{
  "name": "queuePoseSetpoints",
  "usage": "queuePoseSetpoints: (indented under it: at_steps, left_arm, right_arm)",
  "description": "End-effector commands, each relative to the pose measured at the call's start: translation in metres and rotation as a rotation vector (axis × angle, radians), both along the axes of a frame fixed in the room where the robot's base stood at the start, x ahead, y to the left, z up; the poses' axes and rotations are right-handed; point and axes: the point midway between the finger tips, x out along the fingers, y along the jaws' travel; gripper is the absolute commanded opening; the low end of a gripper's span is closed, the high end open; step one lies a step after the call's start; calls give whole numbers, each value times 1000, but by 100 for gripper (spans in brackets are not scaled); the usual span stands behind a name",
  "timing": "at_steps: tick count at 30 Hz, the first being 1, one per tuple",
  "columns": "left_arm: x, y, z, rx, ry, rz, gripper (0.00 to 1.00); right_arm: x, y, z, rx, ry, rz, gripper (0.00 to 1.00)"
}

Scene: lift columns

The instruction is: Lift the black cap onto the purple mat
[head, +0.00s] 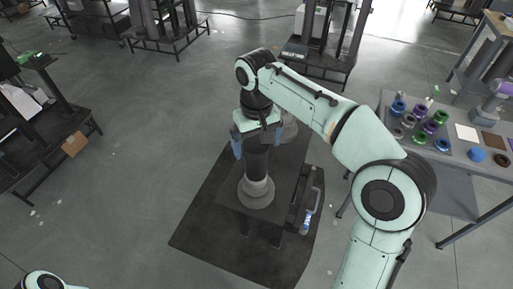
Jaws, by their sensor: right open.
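My right gripper (257,149) is at the middle of the head view, its two blue fingers apart and pointing down. It is open, and nothing shows gripped between the fingers. A dark upright cylinder on a grey round foot (256,192) shows behind and below it; the distance between them is unclear. I cannot make out a black cap for certain. My left gripper is out of view; only a bit of my left arm shows at bottom left.
The grey table (447,180) at right holds several blue, purple, green and grey ring-like pieces, a blue round piece (477,155) and a brown one (501,160). Dark stands are at the left and back. A brown box (74,144) is by the left stand. Open floor lies left of centre.

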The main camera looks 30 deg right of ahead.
Motion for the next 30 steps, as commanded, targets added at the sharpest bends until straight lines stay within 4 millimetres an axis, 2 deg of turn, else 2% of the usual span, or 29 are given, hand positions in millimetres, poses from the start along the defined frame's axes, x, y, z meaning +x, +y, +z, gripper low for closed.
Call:
queuePoseSetpoints:
  at_steps: [4, 5, 10, 11, 20, 23, 30]
  left_arm:
    - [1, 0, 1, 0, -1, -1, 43]
    - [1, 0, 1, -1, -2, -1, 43]
    - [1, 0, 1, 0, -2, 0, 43]
    - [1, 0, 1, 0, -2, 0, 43]
    - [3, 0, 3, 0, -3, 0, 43]
    - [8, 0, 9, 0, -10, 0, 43]
    - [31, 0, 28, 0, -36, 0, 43]
  right_arm:
    - [1, 0, 2, 0, -1, 0, 100]
    - [1, 0, 2, 0, -1, 0, 93]
    - [1, 0, 2, 0, -1, 0, 38]
    - [1, 0, 2, 0, 0, 0, 33]
    - [0, 0, 7, 0, -1, 0, 33]
    - [1, 0, 21, 1, -5, 0, 33]
    - [3, 0, 73, 0, -8, 1, 33]
